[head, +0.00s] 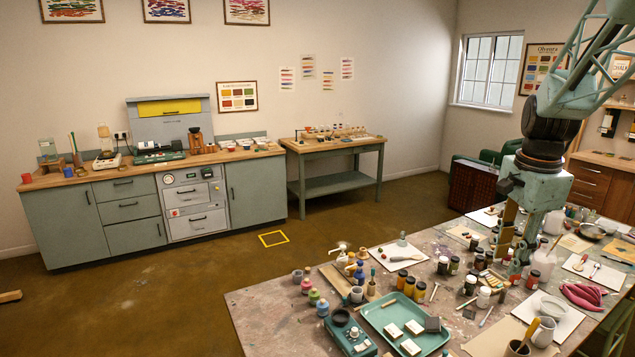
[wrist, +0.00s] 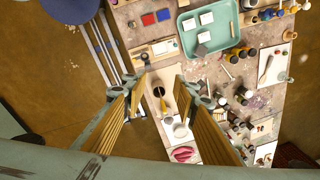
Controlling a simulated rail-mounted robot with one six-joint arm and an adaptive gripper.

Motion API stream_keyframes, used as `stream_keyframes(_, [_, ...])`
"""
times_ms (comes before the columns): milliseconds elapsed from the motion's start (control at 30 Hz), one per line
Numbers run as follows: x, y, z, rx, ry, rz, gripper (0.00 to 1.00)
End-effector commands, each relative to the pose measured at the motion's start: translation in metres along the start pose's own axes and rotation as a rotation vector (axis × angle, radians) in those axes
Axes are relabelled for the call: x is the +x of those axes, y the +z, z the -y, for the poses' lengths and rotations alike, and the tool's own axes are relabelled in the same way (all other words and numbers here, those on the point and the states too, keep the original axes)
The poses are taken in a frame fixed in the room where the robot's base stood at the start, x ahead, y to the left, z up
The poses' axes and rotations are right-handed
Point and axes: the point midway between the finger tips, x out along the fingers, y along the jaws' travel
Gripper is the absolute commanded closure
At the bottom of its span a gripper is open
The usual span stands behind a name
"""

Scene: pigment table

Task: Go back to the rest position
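My gripper (head: 515,250) hangs fingers down over the right part of the paint-stained table (head: 265,310) in the head view. In the wrist view its two wooden-faced fingers (wrist: 161,80) stand apart with nothing held between them. The table top shows beyond and below the fingertips, with a clear drop between. A beige sheet or board with a dark-mouthed cup (wrist: 159,91) appears in the gap, well below the fingers. My arm comes in from the upper right in the head view. The exact height of the fingertips above the table is hard to tell.
A teal tray (head: 372,313) with white blocks, several jars and a pink cloth (head: 582,296) crowd the table. Grey cabinets (head: 257,188) and a side table (head: 335,189) line the back wall. The brown floor (head: 150,300) between is mostly open.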

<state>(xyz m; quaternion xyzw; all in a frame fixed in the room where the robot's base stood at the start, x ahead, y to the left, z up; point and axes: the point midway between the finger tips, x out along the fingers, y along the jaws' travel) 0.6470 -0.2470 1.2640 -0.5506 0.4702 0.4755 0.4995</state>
Motion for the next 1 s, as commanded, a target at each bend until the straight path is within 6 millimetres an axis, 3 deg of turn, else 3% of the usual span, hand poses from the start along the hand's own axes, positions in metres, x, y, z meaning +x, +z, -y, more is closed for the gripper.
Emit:
stream_keyframes(400, [-0.044, 0.061, -0.041, -0.245, -0.038, -0.013, 0.73])
stream_keyframes(1000, [-0.087, 0.137, -0.116, -0.595, -0.088, -0.038, 0.73])
